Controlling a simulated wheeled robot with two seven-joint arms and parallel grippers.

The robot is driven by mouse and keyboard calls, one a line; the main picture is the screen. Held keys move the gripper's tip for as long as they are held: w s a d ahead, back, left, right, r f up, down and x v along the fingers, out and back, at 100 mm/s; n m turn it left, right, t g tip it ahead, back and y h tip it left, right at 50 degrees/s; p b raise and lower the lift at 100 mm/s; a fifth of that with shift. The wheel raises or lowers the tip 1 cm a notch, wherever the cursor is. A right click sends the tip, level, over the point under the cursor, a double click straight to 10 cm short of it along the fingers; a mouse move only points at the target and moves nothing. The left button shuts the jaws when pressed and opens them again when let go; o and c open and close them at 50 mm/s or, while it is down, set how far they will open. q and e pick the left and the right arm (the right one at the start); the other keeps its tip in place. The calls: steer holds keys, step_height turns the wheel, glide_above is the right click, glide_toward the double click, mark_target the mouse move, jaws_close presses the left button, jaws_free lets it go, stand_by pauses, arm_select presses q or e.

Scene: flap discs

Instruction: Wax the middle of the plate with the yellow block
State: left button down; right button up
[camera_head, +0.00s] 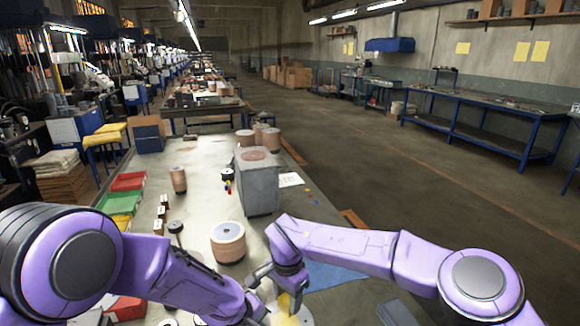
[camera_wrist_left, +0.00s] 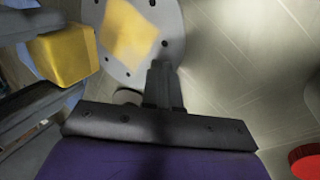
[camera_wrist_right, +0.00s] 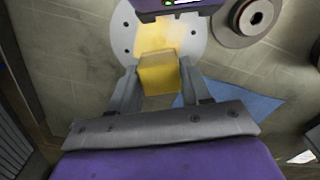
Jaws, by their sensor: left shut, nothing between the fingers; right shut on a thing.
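The plate is a round light-grey disc with small holes; it shows in the right wrist view (camera_wrist_right: 122,38) and in the left wrist view (camera_wrist_left: 172,25). A yellow patch (camera_wrist_left: 130,32) covers its middle. My right gripper (camera_wrist_right: 158,73) is shut on the yellow block (camera_wrist_right: 160,80), which also shows in the left wrist view (camera_wrist_left: 65,58). The block is at the plate's near edge in the right wrist view; whether it touches the plate I cannot tell. My left gripper (camera_wrist_left: 163,72) is shut and empty beside the plate. The arms hide most of the plate in the head view.
A copper-coloured roll (camera_head: 228,242) stands just beyond the grippers, with a grey box (camera_head: 260,185) behind it. A blue cloth (camera_head: 335,276) lies to the right. Red, green and yellow bins (camera_head: 120,203) line the left edge. The table between them has some bare surface.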

mark_target(288, 299)
steer(key=shift+r, duration=1.15)
